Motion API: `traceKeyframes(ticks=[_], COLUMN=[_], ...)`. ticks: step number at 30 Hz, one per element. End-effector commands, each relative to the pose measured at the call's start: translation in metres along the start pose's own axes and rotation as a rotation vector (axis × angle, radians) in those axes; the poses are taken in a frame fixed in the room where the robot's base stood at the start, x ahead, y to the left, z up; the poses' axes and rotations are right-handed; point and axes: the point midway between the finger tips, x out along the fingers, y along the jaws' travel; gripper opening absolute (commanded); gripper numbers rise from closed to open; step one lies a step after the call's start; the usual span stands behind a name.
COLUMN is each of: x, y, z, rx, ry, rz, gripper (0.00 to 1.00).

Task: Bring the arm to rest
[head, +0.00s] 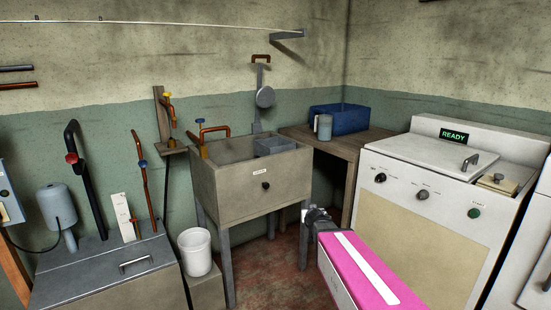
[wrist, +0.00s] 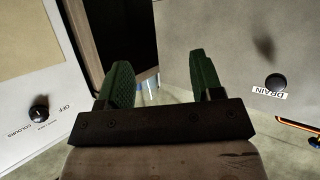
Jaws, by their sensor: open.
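My arm (head: 362,272), pink with a white stripe, reaches in from the lower right of the head view. Its dark wrist end lies low in front of the gap between the sink and the washing machine. My gripper (wrist: 160,75) shows in the wrist view with its two green fingers apart and nothing between them. In the head view its fingers are too small to make out.
The stone sink (head: 255,192) with a drain knob stands left of my wrist. The washing machine (head: 425,215) with a READY display stands to the right. A wooden table (head: 345,148) bears a blue basin (head: 338,117). A white bucket (head: 195,252) stands left of the sink.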

Motion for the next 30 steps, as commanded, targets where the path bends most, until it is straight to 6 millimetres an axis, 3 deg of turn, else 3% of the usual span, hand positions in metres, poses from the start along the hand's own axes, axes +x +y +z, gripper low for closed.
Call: traceKeyframes(ticks=[3, 6, 12, 15, 21, 30], x=[-0.018, -0.039, -0.094, -0.120, -0.151, -0.154], y=[0.027, 0.040, 0.044, 0.039, 0.031, 0.029], z=[0.044, 0.082, 0.148, 0.168, 0.185, 0.187], rx=[0.011, 0.016, 0.023, 0.023, 0.024, 0.023], ry=[-0.215, -0.413, -0.812, -0.966, -1.127, -1.146], rz=[0.098, 0.136, 0.092, 0.030, -0.065, -0.078], gripper=[0.60, 0.60, 0.60, 0.60, 0.60, 0.60])
